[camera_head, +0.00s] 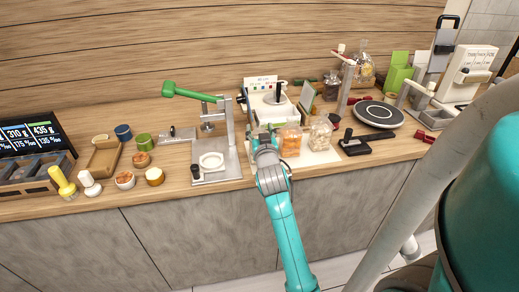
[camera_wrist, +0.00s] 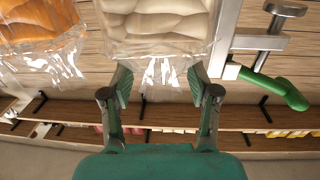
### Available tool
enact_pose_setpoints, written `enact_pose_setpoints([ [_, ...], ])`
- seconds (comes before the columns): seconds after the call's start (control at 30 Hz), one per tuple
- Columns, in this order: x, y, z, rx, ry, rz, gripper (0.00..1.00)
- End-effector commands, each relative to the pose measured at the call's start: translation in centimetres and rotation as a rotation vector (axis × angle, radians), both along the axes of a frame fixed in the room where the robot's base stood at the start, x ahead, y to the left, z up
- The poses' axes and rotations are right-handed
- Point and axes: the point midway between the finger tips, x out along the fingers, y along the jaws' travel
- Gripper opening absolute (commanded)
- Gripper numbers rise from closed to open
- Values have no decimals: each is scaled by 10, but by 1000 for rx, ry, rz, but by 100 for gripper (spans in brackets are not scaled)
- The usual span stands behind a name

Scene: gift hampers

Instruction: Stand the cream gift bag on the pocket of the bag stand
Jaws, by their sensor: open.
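In the wrist view, a clear bag with cream contents (camera_wrist: 155,22) fills the top middle. Its thin see-through end (camera_wrist: 160,70) reaches down between my fingers. My gripper (camera_wrist: 159,80) is open, one finger on each side of that end, and does not visibly hold it. In the head view my gripper (camera_head: 264,136) is at the counter's front, left of an orange bag (camera_head: 290,143), and hides the cream bag.
The orange bag (camera_wrist: 40,28) is close beside the cream one. Another clear bag (camera_head: 320,133) stands to its right. A metal press (camera_head: 217,160) with a green handle (camera_head: 182,91) is to the left. A dark round plate (camera_head: 379,113) lies to the right.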

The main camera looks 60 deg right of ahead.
Motion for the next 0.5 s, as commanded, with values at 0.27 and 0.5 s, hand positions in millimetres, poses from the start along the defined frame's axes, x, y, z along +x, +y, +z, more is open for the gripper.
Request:
enact_pose_setpoints([
  [0.27,6,-8,0,1,1,1,60],
  [0.5,6,-7,0,0,0,1,20],
])
